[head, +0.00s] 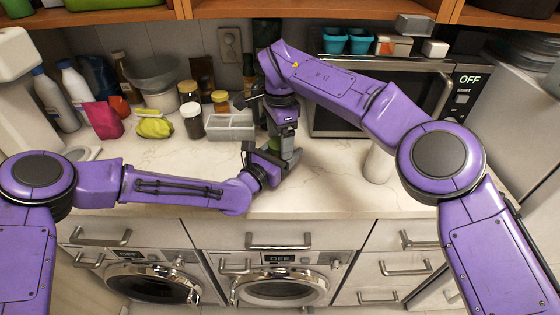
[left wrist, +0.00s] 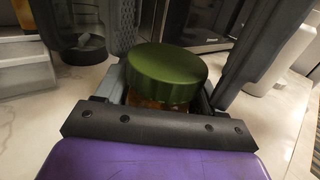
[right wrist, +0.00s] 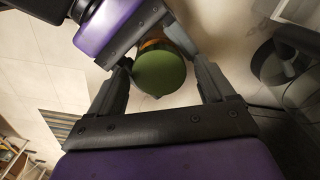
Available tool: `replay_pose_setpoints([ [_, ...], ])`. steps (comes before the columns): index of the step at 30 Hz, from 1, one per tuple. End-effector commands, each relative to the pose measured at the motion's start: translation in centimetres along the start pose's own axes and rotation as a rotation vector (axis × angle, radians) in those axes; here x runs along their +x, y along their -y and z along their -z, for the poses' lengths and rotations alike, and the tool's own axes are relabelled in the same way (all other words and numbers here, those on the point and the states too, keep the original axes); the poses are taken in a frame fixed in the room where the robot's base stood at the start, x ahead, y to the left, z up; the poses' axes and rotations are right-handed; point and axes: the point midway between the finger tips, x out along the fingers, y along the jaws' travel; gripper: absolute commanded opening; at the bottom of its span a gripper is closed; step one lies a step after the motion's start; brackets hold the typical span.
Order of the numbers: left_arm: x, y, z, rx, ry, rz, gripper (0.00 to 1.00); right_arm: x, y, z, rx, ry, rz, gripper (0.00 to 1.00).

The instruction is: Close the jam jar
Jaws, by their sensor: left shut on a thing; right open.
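The jam jar shows in the left wrist view as a strip of amber glass (left wrist: 158,103) under a dark green lid (left wrist: 166,70). My left gripper (head: 283,163) is shut around the jar body at the counter. The lid rests on top of the jar; I cannot tell whether it is tight. My right gripper (head: 283,132) comes down from above. In the right wrist view, its open fingers stand on either side of the green lid (right wrist: 159,74), with gaps between. In the head view the grippers hide most of the jar.
Further left are a pink packet (head: 102,119) and several bottles. A microwave (head: 345,122) stands behind right, a white cylinder (head: 379,162) before it. The front counter left of centre is clear.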

Motion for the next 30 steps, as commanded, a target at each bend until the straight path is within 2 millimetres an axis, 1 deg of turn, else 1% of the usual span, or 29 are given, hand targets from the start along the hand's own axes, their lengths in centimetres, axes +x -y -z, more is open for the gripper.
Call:
replay_pose_setpoints([
  [7, 0.01, -0.02, -0.05, 0.000, 0.001, -0.001, 0.00, 0.09, 0.00, 0.00, 0.000, 0.000, 0.000, 0.82],
  [8, 0.01, -0.02, -0.05, 0.000, 0.001, -0.001, 0.00, 0.08, 0.00, 0.01, 0.000, 0.000, 0.000, 0.79],
  [9, 0.01, -0.02, -0.05, 0.000, 0.001, -0.001, 0.00, 0.08, 0.00, 0.00, 0.000, 0.000, 0.000, 0.66],
  [11, 0.01, -0.02, -0.05, 0.000, 0.001, 0.000, 0.00, 0.07, 0.00, 0.00, 0.000, 0.000, 0.000, 0.46],
  [12, 0.01, -0.01, -0.06, 0.000, 0.001, 0.000, 0.00, 0.06, 0.01, 0.00, 0.000, -0.001, 0.000, 0.33],
  [13, 0.01, -0.01, -0.06, 0.000, 0.001, 0.000, 0.00, 0.06, 0.01, 0.01, 0.000, -0.001, 0.001, 0.24],
  [18, 0.01, 0.03, -0.06, 0.000, 0.001, 0.001, 0.00, 0.05, 0.02, 0.02, 0.018, -0.001, 0.001, 0.24],
  [24, 0.00, 0.09, -0.06, 0.001, 0.001, 0.002, 0.00, 0.03, 0.05, 0.04, 0.258, 0.000, 0.002, 0.23],
  [30, 0.00, 0.13, -0.05, 0.001, 0.001, 0.003, 0.00, 0.02, 0.06, 0.06, 0.285, -0.001, 0.003, 0.23],
])
